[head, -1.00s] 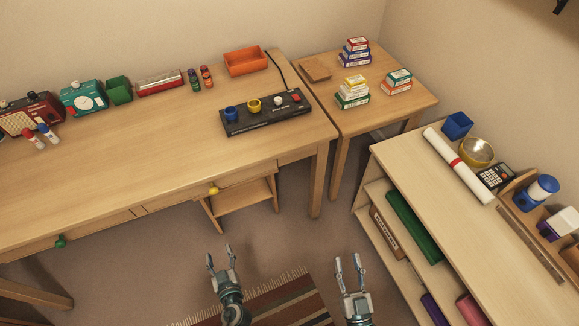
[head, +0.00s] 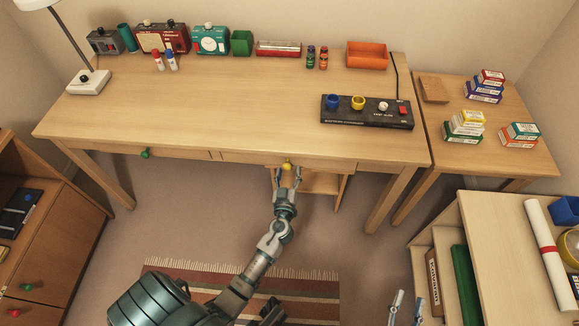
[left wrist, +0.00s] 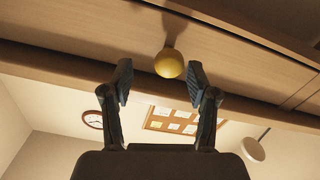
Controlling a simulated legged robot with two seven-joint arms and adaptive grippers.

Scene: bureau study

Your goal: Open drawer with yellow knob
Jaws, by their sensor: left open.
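The yellow knob (head: 287,166) is on the front of the desk's right drawer (head: 325,164), which looks shut. It also shows in the left wrist view (left wrist: 169,63) as a round ball on a short stem. My left gripper (head: 288,173) is open just in front of the knob, one finger on each side. In the left wrist view my left gripper (left wrist: 160,82) has the knob between its fingertips, nearer the right one, with no clear contact. My right gripper (head: 408,300) is open and empty, low at the bottom edge near the shelf.
The desk's left drawer has a green knob (head: 145,153). A black button panel (head: 366,120) lies on the desk (head: 220,115) above the yellow knob. A low shelf (head: 500,240) stands at the right, a wooden cabinet (head: 60,250) at the left. Floor before the drawer is clear.

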